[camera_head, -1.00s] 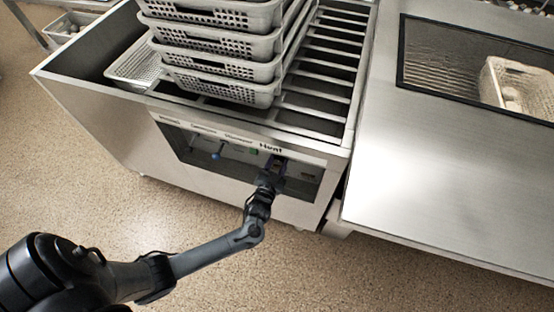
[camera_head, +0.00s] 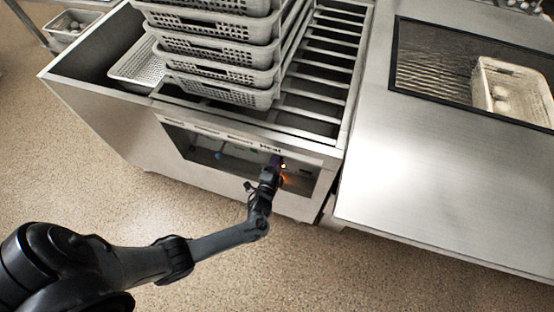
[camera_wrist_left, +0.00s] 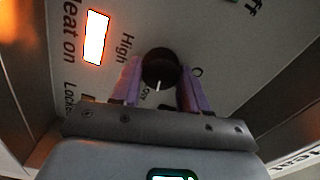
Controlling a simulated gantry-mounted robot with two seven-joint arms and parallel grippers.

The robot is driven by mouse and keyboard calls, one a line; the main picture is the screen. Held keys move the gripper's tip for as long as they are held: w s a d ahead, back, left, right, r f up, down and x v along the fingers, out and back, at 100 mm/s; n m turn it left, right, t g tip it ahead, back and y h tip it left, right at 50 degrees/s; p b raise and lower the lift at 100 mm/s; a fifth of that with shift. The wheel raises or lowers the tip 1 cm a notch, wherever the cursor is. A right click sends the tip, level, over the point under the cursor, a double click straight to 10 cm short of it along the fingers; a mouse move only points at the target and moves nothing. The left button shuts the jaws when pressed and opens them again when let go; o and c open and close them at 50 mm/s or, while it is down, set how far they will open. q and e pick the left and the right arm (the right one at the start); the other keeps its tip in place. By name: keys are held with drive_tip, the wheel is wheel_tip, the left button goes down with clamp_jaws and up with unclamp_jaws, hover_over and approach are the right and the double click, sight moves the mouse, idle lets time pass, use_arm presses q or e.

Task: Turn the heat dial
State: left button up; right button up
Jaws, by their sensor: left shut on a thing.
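The heat dial (camera_wrist_left: 160,68) is a round black knob with a white pointer line, in the left wrist view. Its panel carries printed words, among them "High" and "Heat on". An indicator window (camera_wrist_left: 96,38) beside "Heat on" glows white-orange. My left gripper (camera_wrist_left: 158,90) is shut on the dial, with one purple finger on each side of it. In the head view my left gripper (camera_head: 276,165) is at the recessed control panel (camera_head: 235,160) under the "Heat" label and hides the dial. An orange glow shows beside it. My right gripper is not in view.
A stack of grey perforated baskets (camera_head: 215,50) stands on the slatted rack above the panel. Another basket (camera_head: 137,65) is to its left. A steel counter (camera_head: 375,190) with a mesh-covered opening and a white basket (camera_head: 513,90) stands at the right. The floor in front is clear.

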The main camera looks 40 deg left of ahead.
use_arm(q)
drive_tip(key=shift+s+a+f+m+p, duration=0.1)
drive_tip(key=shift+m+p, duration=0.4)
drive_tip(key=shift+m, duration=2.95)
drive_tip(key=shift+w+f+m+p, duration=0.1)
drive_tip(key=shift+m+p, duration=0.35)
drive_tip(key=shift+m, duration=3.05)
drive_tip(key=shift+s+a+f+m+p, duration=0.1)
drive_tip(key=shift+m+p, duration=0.4)
drive_tip(key=shift+m, duration=2.95)
drive_tip(key=o, duration=1)
